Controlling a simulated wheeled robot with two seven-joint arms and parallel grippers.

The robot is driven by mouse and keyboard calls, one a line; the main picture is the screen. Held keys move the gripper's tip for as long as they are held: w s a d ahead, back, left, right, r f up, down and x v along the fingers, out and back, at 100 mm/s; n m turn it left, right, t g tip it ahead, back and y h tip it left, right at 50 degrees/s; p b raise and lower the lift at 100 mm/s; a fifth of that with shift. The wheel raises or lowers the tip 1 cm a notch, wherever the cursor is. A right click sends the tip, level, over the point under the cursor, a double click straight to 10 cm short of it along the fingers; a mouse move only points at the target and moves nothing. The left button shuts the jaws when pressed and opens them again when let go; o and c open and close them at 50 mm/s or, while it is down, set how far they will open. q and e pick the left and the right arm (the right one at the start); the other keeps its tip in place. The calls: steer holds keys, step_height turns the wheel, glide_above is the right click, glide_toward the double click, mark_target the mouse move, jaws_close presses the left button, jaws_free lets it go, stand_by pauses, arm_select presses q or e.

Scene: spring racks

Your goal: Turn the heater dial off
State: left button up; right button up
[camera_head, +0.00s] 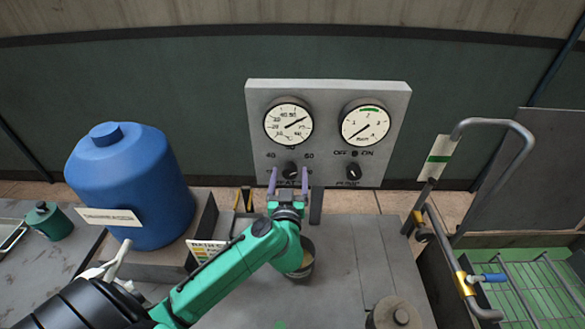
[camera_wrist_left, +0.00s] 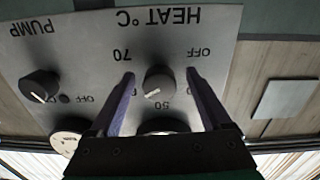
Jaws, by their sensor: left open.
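The heater dial (camera_head: 291,169) is a black knob under the left gauge on a grey panel (camera_head: 400,104). In the left wrist view, upside down, the dial (camera_wrist_left: 160,83) sits below "HEAT °C", with "OFF", "70" and "50" around it. A pale mark shows on its lower left side, away from "OFF". My left gripper (camera_head: 289,172) is open, its two purple fingers on either side of the dial. In the left wrist view the gripper (camera_wrist_left: 160,76) frames the dial, with gaps at both sides; I cannot tell contact. My right gripper is not in view.
The pump knob (camera_head: 353,171) is to the right of the dial, under a second gauge (camera_head: 366,123). A blue tank (camera_head: 130,190) stands at left. A pot (camera_head: 303,262) is under my left arm. A metal rail (camera_head: 497,124) and green rack (camera_head: 535,290) are at right.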

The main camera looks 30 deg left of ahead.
arm_select(q)
steer(key=shift+s+d+r, duration=0.2)
steer(key=shift+s+d, duration=0.1)
steer(key=shift+s, duration=0.05)
steer(key=shift+c, duration=0.4)
steer(key=shift+s, duration=0.1)
steer(key=c, duration=0.5)
steer(key=shift+a, duration=0.15)
jaws_close()
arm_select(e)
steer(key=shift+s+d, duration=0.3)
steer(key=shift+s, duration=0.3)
